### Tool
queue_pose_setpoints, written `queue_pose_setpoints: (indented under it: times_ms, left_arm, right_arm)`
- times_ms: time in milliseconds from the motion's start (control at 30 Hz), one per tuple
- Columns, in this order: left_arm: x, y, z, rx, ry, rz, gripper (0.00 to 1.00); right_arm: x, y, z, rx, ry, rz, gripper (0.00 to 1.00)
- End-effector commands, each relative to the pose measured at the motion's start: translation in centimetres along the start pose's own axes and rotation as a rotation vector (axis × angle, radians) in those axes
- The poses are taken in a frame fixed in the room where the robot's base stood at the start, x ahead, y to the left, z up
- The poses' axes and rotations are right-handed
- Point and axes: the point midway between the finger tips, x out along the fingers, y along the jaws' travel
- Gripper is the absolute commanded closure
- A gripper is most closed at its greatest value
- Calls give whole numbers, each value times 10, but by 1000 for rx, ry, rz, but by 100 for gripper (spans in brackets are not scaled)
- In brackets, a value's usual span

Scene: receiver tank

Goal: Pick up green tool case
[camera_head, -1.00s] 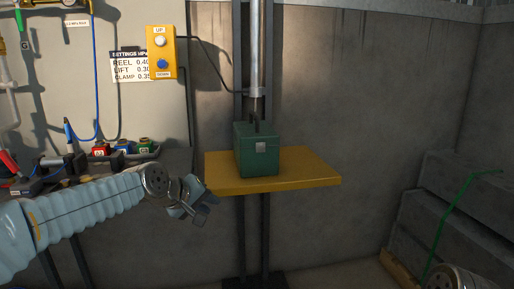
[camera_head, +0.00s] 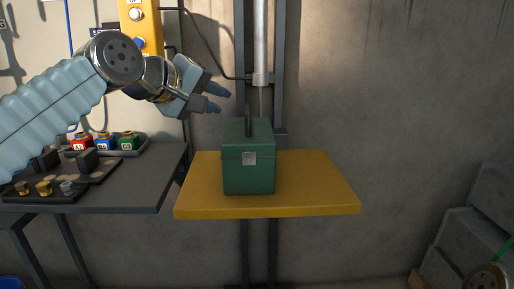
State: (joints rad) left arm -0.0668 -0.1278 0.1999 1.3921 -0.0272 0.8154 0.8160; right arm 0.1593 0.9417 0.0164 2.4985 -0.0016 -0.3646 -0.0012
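The green tool case (camera_head: 248,174) stands upright on a yellow shelf (camera_head: 315,190). It has a pale latch on its front and a dark handle (camera_head: 248,118) standing up on top. My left gripper (camera_head: 226,100) is above and just left of the case, near the height of the handle. Its two fingers are apart with a gap between them, pointing right, and they hold nothing. The gripper appears apart from the handle. A small part of what looks like my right arm shows at the bottom right corner; the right gripper is not visible.
A dark bench (camera_head: 140,186) left of the shelf holds a tray with red, blue and green blocks (camera_head: 104,142) and small fittings. A yellow button box (camera_head: 140,25) hangs on the wall behind my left arm. A metal pole (camera_head: 260,40) rises behind the case. Grey blocks (camera_head: 475,235) lie lower right.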

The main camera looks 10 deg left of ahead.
Motion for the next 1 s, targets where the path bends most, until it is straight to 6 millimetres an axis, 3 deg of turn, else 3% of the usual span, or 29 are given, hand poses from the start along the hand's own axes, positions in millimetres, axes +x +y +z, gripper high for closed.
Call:
queue_pose_setpoints:
  times_ms: [200, 467, 700, 1000]
  left_arm:
    - [48, 0, 1, 1, -5, -2, 73]
    - [74, -1, 1, 0, -3, -2, 73]
    - [111, -3, 0, 0, -4, -2, 73]
    - [121, -3, 0, 0, -2, -1, 73]
  right_arm:
    - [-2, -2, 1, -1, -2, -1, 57]
    - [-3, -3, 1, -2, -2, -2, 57]
    - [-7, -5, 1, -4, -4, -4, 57]
    - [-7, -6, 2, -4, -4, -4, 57]
